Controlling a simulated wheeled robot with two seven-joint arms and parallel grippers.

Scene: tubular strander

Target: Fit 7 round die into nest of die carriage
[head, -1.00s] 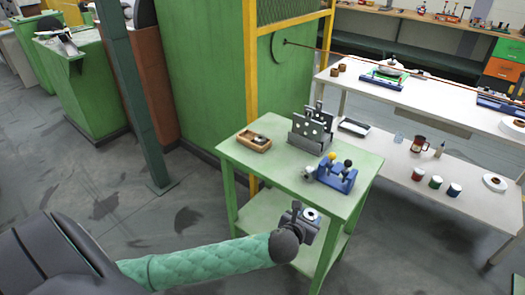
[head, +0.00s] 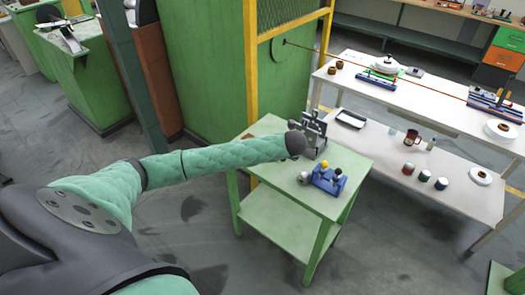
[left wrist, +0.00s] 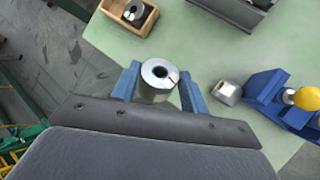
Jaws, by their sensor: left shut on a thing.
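My left gripper (left wrist: 158,84) is shut on a round steel die (left wrist: 160,70), a short bright cylinder with a hole through its middle. The die sits between the two blue fingers with its holed face towards the wrist camera. I cannot make out for certain which thing is the die carriage. My right gripper is not in view.
A blue fixture (head: 328,180) with yellow and dark knobs stands on the green table; a small metal block (left wrist: 228,92) sits beside it. A white bench (head: 440,115) with blue-railed devices is at the right.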

